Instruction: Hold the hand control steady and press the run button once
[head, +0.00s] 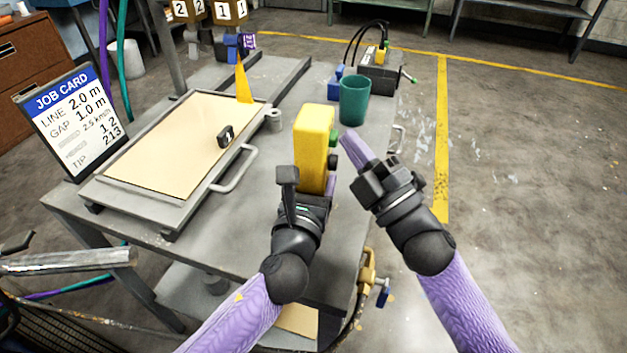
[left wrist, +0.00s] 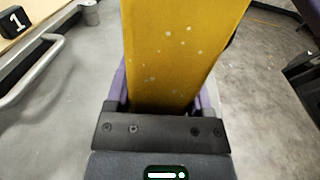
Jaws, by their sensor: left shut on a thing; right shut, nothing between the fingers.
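The yellow hand control (head: 314,135) stands upright in my left gripper (head: 328,186), above the grey cart top. In the left wrist view its speckled yellow face (left wrist: 178,50) fills the middle, between the purple fingers of my left gripper (left wrist: 163,95). A green button (head: 334,138) and a black knob (head: 333,161) stick out from its right side. My right gripper (head: 347,137) is shut and empty. Its purple fingertips point at the green button's side, just right of it. Whether they touch is hard to tell. No button label is readable.
A green cup (head: 354,101) and a grey box with cables (head: 384,78) stand behind on the cart. A framed tan board (head: 170,145) with a metal handle (head: 236,170) lies left. A job card (head: 70,115) stands at the cart's left edge. Open floor is at right.

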